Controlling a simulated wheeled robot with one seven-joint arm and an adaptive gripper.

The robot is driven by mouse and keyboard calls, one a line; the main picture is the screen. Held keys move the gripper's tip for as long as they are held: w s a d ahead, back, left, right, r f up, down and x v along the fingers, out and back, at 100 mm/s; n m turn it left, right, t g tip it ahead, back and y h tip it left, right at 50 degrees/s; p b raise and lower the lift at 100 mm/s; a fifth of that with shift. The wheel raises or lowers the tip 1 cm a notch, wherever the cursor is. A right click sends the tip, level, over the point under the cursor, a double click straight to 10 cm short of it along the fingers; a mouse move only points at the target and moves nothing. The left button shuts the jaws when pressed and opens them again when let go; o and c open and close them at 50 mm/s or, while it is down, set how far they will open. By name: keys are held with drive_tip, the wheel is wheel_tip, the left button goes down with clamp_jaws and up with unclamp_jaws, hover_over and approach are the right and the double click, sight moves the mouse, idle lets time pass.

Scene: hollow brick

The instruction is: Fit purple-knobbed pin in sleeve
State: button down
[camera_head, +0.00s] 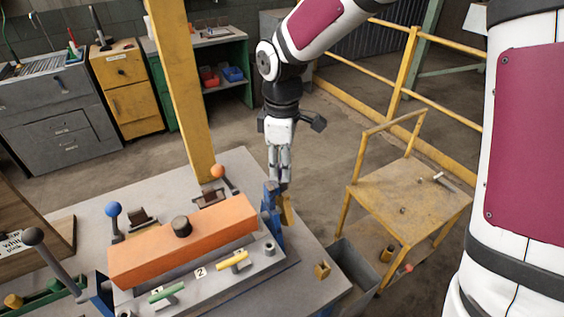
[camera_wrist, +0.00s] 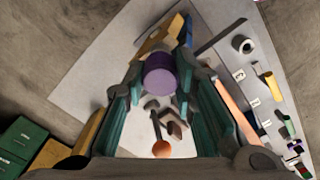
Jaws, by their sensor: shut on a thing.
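The purple knob (camera_wrist: 160,74) sits between the fingers of my gripper (camera_wrist: 161,82) in the wrist view. My gripper is shut on it, and the knob hides the pin below. In the head view my gripper (camera_head: 280,178) points down above the far right part of the bench, close to a blue upright (camera_head: 268,208); I cannot make out the purple there. A short grey round sleeve with a dark hole (camera_head: 268,248) stands at the right end of the grey fixture, and it also shows at the upper right of the wrist view (camera_wrist: 243,44). It stands apart from my gripper.
A yellow-handled pin (camera_head: 232,261) and a green-handled pin (camera_head: 166,292) lie on the fixture by labels 2 and 1. A long orange block (camera_head: 150,258) lies behind them. Orange-knobbed (camera_head: 218,171) and blue-knobbed (camera_head: 113,209) levers rise nearby. A grey bin (camera_head: 352,271) stands right.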

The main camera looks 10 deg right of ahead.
drive_tip(key=shift+f, duration=0.45)
idle(0.4)
drive_tip(key=c, duration=1.2)
unclamp_jaws()
drive_tip(key=shift+c, duration=0.2)
wheel_tip(320, 180, up, 12)
drive_tip(key=s+d+r+m+t+b, duration=0.1)
drive_tip(key=s+d+m+t, duration=0.1)
drive_tip(key=s+d+m, duration=0.4)
drive_tip(key=s+d+r+m+t, duration=0.2)
drive_tip(key=s+d+m, duration=0.4)
drive_tip(key=s, duration=0.7)
drive_tip(key=shift+s+r+m+t+b, duration=0.25)
drive_tip(key=shift+m+t+b, duration=0.1)
drive_tip(key=shift+m+t, duration=0.6)
